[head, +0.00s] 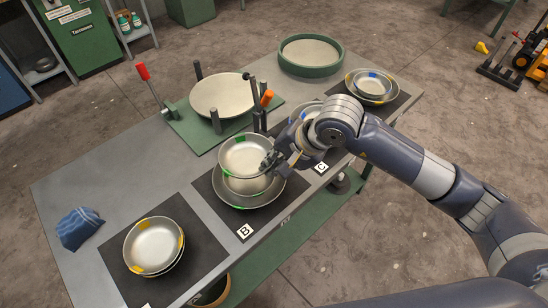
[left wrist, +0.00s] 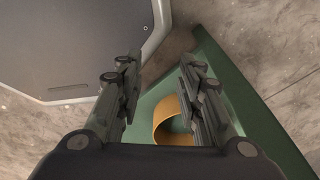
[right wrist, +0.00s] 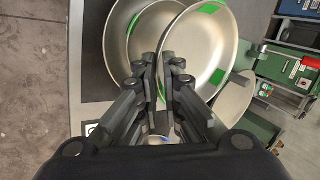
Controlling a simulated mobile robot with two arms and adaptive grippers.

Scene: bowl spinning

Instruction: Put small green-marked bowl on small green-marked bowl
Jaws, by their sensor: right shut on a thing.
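My right gripper (head: 276,163) is shut on the rim of a small metal bowl with green marks (head: 246,152). It holds this bowl tilted above the other green-marked bowls on mat B. Below it a larger green-marked bowl (head: 265,194) rests on the mat, and another bowl (head: 247,185) shows inside it, partly hidden. In the right wrist view the held bowl (right wrist: 212,55) is at the right, between the fingers (right wrist: 160,85), and a green-marked bowl (right wrist: 118,35) lies behind at the left. My left gripper (left wrist: 158,85) is open and empty in its wrist view; it is outside the head view.
Yellow-marked bowls (head: 153,243) stand at the front left and blue-marked bowls (head: 371,84) at the back right. A green fixture with a round plate (head: 222,94) and upright posts stands behind. A green-rimmed round tray (head: 311,70) and a blue cloth (head: 79,228) lie on the table.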

